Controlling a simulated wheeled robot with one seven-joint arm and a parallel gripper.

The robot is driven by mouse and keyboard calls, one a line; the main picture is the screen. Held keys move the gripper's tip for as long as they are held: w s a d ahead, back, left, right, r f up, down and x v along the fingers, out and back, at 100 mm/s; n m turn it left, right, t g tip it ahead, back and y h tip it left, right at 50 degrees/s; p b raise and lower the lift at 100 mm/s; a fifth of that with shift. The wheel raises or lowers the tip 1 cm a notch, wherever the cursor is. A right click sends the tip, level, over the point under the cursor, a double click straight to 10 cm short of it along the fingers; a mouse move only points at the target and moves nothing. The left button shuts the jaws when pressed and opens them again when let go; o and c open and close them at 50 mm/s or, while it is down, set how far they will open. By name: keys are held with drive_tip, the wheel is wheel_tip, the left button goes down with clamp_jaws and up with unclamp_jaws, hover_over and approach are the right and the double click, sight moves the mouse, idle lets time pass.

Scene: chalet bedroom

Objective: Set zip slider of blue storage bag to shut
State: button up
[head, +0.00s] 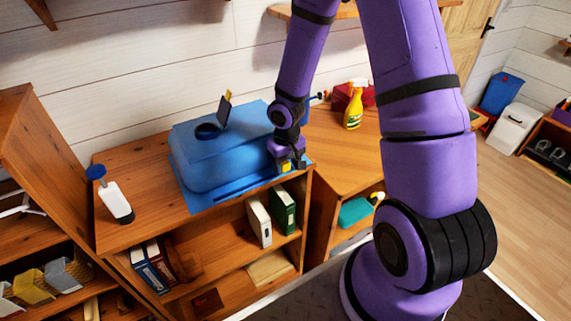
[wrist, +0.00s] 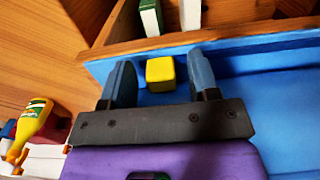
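The blue storage bag (head: 215,160) lies on top of the wooden shelf unit, with a flat flap along its front edge. A dark zip line (head: 240,189) runs along this flap. The zip slider (wrist: 160,74) is a small yellow block near one end of the flap, at the right end in the head view (head: 285,167). My gripper (wrist: 161,82) is open, with one finger on each side of the yellow slider. Gaps show between the slider and both fingers. In the head view my gripper (head: 288,162) is at the bag's front right corner and partly hides the slider.
A dark round item (head: 207,131) is on the bag. A yellow spray bottle (head: 354,106) and red box (head: 343,97) stand to the right. Binders (head: 259,220) fill part of the shelf below.

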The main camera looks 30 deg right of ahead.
drive_tip(key=shift+r, duration=0.1)
wheel_tip(320, 180, up, 11)
drive_tip(key=shift+f, duration=0.2)
idle(0.5)
idle(0.4)
wheel_tip(320, 180, up, 17)
drive_tip(key=t+h, duration=0.2)
hover_over(286, 164)
drive_tip(key=s, duration=0.8)
drive_tip(key=s+a+r+t+y, duration=0.2)
drive_tip(key=s+r+t, duration=0.1)
drive_tip(key=s+r, duration=0.6)
drive_tip(key=s, duration=0.4)
drive_tip(key=shift+s+r, duration=0.3)
drive_tip(key=shift+r, duration=0.05)
